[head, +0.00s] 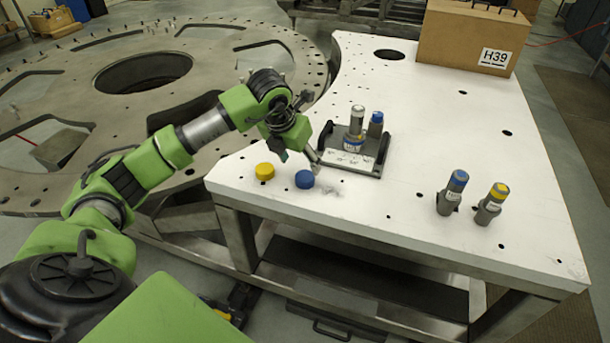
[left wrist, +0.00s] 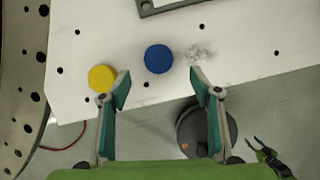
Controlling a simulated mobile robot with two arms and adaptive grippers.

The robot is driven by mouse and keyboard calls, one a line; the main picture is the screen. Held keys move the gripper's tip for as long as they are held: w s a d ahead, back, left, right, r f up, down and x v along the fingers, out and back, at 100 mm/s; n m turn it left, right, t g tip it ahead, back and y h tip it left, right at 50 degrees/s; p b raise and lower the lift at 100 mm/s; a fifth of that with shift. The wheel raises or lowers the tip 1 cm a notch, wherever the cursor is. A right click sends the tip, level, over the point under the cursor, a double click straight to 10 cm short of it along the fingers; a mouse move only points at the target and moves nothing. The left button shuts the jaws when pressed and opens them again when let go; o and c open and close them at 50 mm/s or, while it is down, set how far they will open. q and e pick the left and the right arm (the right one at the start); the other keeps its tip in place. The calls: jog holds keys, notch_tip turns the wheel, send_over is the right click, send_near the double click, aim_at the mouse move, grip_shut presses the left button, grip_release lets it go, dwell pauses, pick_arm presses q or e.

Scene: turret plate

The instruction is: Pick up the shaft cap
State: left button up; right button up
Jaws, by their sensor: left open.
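Two round caps lie on the white table: a yellow cap (head: 265,171) and a blue cap (head: 304,179). I cannot tell which one is the shaft cap. My left gripper (head: 299,156) is open and empty above the table, just behind the caps in the head view. In the left wrist view, the blue cap (left wrist: 158,58) lies ahead of the gap between the fingers (left wrist: 161,90). The yellow cap (left wrist: 102,78) lies beside the left fingertip. What looks like my right gripper (left wrist: 262,150) shows small at the lower right there.
A grey tray (head: 373,168) with handles holds two grey cylinders, close right of my left gripper. Two more cylinders, blue-topped (head: 452,192) and yellow-topped (head: 491,204), stand at the right. A cardboard box (head: 450,40) stands at the back. A large turret plate (head: 60,85) lies left.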

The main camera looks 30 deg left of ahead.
aim_at(305, 176)
pick_arm(q)
jog(key=x, duration=0.2)
jog(key=shift+w+f, duration=0.15)
jog(key=shift+f, duration=0.15)
jog(key=shift+w+f+p, duration=0.1)
jog(key=shift+f+p, duration=0.1)
jog(key=shift+p, duration=0.35)
jog(key=p+x, duration=0.2)
jog(key=x, duration=0.2)
jog(key=shift+w+a+f, duration=0.1)
jog(key=shift+a+f, duration=0.05)
jog(key=shift+w+f, duration=0.1)
jog(key=shift+f, duration=0.15)
jog(key=c, duration=1)
